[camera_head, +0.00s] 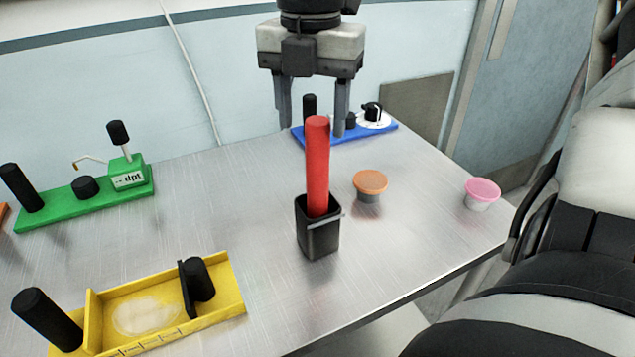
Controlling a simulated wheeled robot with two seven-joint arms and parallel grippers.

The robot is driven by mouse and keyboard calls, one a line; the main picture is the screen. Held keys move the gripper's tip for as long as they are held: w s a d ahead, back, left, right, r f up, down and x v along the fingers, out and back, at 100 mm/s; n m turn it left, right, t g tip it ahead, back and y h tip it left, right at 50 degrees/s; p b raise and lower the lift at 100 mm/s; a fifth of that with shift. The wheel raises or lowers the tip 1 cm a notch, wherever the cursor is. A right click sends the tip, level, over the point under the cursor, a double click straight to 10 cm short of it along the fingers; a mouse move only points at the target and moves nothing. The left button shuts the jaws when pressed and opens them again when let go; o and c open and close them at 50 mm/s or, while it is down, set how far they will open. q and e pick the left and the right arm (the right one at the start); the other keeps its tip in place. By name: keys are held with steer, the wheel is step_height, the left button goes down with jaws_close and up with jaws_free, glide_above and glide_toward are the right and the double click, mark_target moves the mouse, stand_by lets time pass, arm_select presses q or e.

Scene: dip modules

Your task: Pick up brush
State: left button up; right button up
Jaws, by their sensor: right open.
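The brush shows as a thick red handle (317,165) standing nearly upright in a square black holder (319,238) on the metal table. Its lower end is hidden inside the holder. My right gripper (312,128) points down from the top of the view, open and empty. Its two fingers appear on either side of the handle's top in the picture. I cannot tell whether they are level with the handle or behind it. No contact shows. My left gripper is not in view.
A blue module (378,131) with black knobs lies behind the brush. An orange-topped cup (370,182) and a pink-topped cup (482,192) stand to the right. A green module (75,205) and a yellow tray (232,282) lie left. The table's front edge runs at lower right.

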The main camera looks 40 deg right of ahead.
mark_target(317, 146)
steer(key=f, duration=0.3)
steer(key=f+p, duration=0.1)
steer(key=shift+s+d+f, duration=0.15)
steer(key=shift+s+d, duration=0.15)
steer(key=shift+f, duration=0.5)
steer(key=c, duration=1)
